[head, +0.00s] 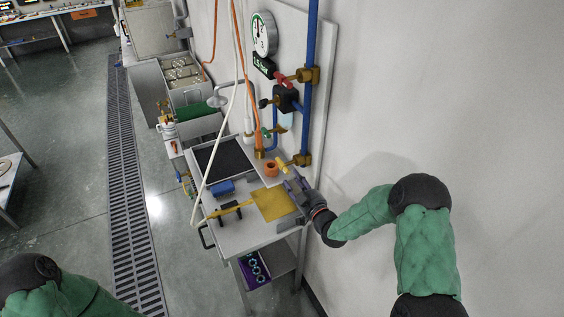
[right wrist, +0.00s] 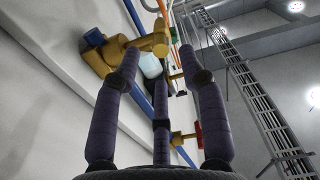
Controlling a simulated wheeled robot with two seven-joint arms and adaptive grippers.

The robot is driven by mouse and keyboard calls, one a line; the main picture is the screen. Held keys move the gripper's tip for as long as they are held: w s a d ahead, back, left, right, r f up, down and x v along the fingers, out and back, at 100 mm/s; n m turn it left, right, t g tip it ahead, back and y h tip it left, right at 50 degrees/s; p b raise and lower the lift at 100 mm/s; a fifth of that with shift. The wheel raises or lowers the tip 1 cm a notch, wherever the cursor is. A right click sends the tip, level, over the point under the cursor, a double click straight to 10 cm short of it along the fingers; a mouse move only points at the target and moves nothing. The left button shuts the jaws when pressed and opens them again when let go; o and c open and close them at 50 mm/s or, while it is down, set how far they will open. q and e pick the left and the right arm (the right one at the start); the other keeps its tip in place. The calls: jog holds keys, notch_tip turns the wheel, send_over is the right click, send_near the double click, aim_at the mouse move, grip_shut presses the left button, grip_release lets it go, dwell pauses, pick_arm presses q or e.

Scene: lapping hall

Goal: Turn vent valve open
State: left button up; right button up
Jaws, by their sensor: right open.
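Valves sit on a vertical blue pipe (head: 308,110) on the wall panel. A valve with a red handle (head: 282,79) is near the top; a brass fitting with a yellow lever (head: 281,160) is low on the pipe. I cannot tell by label which is the vent valve. My right gripper (head: 294,185) is just below the yellow lever, above the cart, apparently apart from it. In the right wrist view its fingers (right wrist: 172,62) are spread and empty, with a brass fitting (right wrist: 152,43) beyond the left fingertip. My left gripper is out of view.
A pressure gauge (head: 264,34) is on the panel. Below is a cart (head: 237,238) with a black mat (head: 222,160), a yellow cloth (head: 273,204) and a blue item (head: 221,188). A white hose (head: 231,105) hangs in front. The wall is close on the right.

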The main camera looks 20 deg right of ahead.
aim_at(282, 165)
jog(key=w, duration=0.6)
jog(key=w+a, duration=0.1)
jog(key=w, duration=0.3)
jog(key=shift+p, duration=0.4)
jog(key=shift+s, duration=0.1)
